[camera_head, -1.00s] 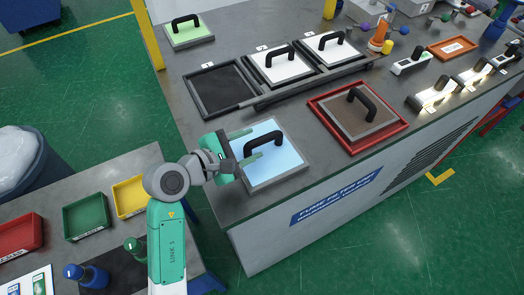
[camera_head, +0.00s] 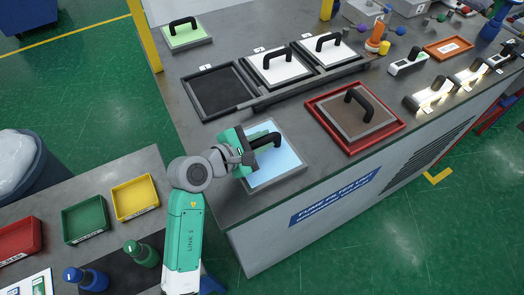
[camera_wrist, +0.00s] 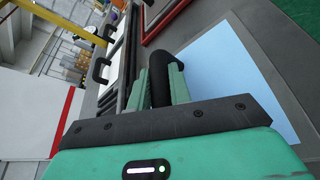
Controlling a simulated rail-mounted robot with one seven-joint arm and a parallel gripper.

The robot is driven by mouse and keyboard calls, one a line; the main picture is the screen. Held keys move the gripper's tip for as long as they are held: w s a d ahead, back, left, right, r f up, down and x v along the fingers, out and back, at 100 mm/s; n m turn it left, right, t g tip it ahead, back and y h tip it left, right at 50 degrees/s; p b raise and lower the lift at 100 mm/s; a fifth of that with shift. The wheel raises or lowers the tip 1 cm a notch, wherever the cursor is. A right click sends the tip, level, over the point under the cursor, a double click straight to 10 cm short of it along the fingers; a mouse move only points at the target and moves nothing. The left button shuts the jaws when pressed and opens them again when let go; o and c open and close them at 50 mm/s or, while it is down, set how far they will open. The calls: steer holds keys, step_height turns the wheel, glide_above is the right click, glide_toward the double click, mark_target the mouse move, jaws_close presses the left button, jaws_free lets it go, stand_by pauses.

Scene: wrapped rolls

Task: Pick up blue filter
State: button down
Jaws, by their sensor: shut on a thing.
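The blue filter (camera_head: 284,169) is a flat light-blue panel in a grey frame with a black arched handle. It lies on the grey bench top near the front left corner. Its blue face (camera_wrist: 236,70) also shows in the wrist view. My gripper (camera_head: 262,138) is over the filter, and its two green fingers are shut on the black handle. In the wrist view my gripper (camera_wrist: 160,85) has a finger on each side of the handle (camera_wrist: 170,78). The filter appears to rest flat on the bench; any small gap beneath it cannot be told.
A brown filter in a red tray (camera_head: 398,135) lies to the right. Behind are an empty black slot (camera_head: 219,90) and two white filters (camera_head: 273,66) (camera_head: 331,50). A green filter (camera_head: 186,36) is at the far left. Bare bench separates these.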

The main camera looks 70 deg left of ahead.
mark_target(262, 139)
steer(key=shift+r, duration=0.6)
step_height(262, 139, up, 2)
steer(key=shift+r, duration=0.2)
steer(key=s+d+r, duration=0.1)
steer(key=s+d, duration=0.1)
steer(key=d, duration=1.3)
steer(key=shift+s+d+r+b, duration=0.25)
steer(key=shift+s+d+b, duration=0.1)
steer(key=shift+s+d, duration=0.05)
